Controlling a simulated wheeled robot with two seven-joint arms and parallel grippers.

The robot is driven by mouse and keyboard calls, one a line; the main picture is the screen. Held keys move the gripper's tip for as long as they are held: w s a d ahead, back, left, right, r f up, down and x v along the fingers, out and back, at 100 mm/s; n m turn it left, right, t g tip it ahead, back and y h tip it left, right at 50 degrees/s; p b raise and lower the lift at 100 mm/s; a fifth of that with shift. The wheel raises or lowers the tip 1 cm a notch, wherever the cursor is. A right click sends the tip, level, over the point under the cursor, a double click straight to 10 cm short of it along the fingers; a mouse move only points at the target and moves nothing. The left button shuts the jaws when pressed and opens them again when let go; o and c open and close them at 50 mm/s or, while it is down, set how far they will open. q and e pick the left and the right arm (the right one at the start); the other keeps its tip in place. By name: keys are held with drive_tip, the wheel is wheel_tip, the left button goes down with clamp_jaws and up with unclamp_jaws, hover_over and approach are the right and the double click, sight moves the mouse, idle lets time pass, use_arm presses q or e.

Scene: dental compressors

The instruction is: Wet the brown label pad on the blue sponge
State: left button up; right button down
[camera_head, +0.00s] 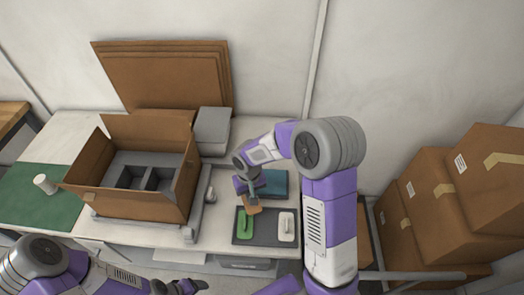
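The brown label pad (252,209) is at my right gripper (251,200), over the back left edge of a dark tray. The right gripper appears shut on the pad, though its fingertips are partly hidden. The blue sponge (276,183) lies flat on the table just behind and to the right of the pad. A gap between pad and sponge seems to show, but the pad's height is hard to judge. My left gripper (193,287) is low at the front edge, away from these things; its fingers are too small to read.
The dark tray (266,238) holds a green pad (246,223) and a white pad (287,226), with a bare middle. An open carton (128,203) with grey dividers stands left. A white cylinder (45,184) lies on a green mat (40,209). Boxes (433,205) are stacked right.

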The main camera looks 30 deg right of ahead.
use_arm(q)
wheel_tip(320, 180, up, 6)
drive_tip(key=p, duration=0.5)
use_arm(e)
drive_tip(key=w+d+r+m, duration=0.4)
drive_tip(key=w+d+m, duration=0.15)
drive_tip(key=d, duration=0.45)
use_arm(q)
drive_tip(key=shift+s+f+b, duration=0.1)
drive_tip(key=shift+f+b, duration=2.15)
drive_tip(key=shift+b, duration=0.05)
use_arm(e)
drive_tip(key=shift+n, duration=0.25)
drive_tip(key=shift+w+d+f, duration=0.1)
drive_tip(key=shift+w+f, duration=0.1)
drive_tip(key=shift+f, duration=1.45)
drive_tip(key=shift+w+d+f, duration=0.1)
drive_tip(key=shift+w+f, duration=0.05)
drive_tip(key=shift+f, duration=1.45)
use_arm(q)
drive_tip(key=shift+f+b, duration=0.4)
drive_tip(key=shift+b, duration=0.05)
use_arm(e)
drive_tip(key=shift+f, duration=0.55)
use_arm(q)
drive_tip(key=shift+r, duration=0.1)
use_arm(e)
drive_tip(key=shift+r, duration=0.1)
